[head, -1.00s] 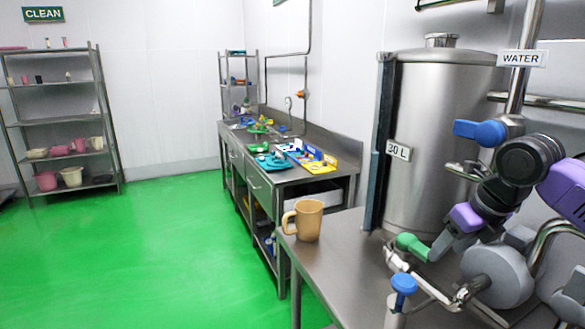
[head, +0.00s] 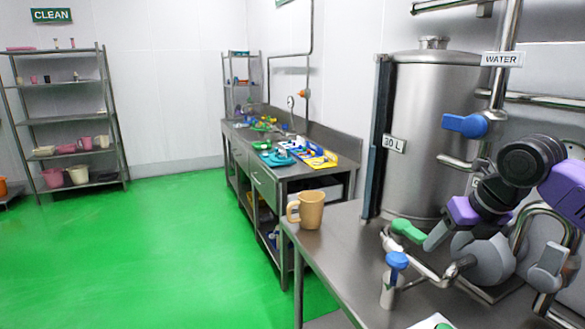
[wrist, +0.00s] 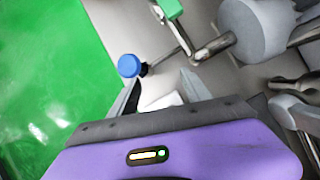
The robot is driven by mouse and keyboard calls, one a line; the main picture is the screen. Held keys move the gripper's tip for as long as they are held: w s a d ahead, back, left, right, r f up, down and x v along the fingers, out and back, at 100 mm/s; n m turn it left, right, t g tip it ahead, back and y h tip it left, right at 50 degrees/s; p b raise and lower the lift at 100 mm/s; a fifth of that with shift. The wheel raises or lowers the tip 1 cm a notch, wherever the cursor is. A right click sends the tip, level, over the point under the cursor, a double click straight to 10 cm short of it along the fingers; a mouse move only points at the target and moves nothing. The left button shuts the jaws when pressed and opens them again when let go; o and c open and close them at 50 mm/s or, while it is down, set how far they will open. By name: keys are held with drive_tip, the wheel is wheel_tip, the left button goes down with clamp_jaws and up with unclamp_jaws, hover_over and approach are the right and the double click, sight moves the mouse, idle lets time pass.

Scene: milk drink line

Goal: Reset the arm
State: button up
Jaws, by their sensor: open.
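My arm (head: 500,190) reaches in from the right in the head view, bent and angled down to the left. My gripper (head: 433,242) hangs over the steel table, in front of the tank and near the green-handled valve (head: 408,231). In the wrist view my gripper (wrist: 160,92) has its two fingers spread apart, with nothing between them. The blue-knobbed valve (wrist: 130,66) shows just beyond the left finger.
The steel tank (head: 435,130) labelled 30 L stands behind my arm, with pipes and a blue lever (head: 465,125) beside it. A tan jug (head: 310,209) stands on the table's left corner. Green floor (head: 150,250) is open to the left.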

drive_tip(key=w+a+r+m+t+y, duration=0.3)
drive_tip(key=w+a+r+m+t, duration=0.3)
drive_tip(key=a+r+m, duration=0.25)
drive_tip(key=s+a+r+m+t+y, duration=0.3)
drive_tip(key=a+m+t, duration=0.4)
drive_tip(key=m, duration=0.6)
drive_tip(key=s+d+f+m+g+h, duration=0.1)
drive_tip(key=s+f+m, duration=0.4)
drive_tip(key=s, duration=1.2)
drive_tip(key=s+f+m+g+h, duration=0.1)
drive_tip(key=s+f+m+h, duration=0.3)
drive_tip(key=s+f, duration=0.9)
drive_tip(key=s+d+f+m+g+h, duration=0.1)
drive_tip(key=s+f+m, duration=0.5)
drive_tip(key=s, duration=1.7)
wheel_tip(320, 180, down, 4)
drive_tip(key=shift+s+d+h, duration=0.25)
drive_tip(key=shift+d+h, duration=0.1)
drive_tip(key=shift+h, duration=0.45)
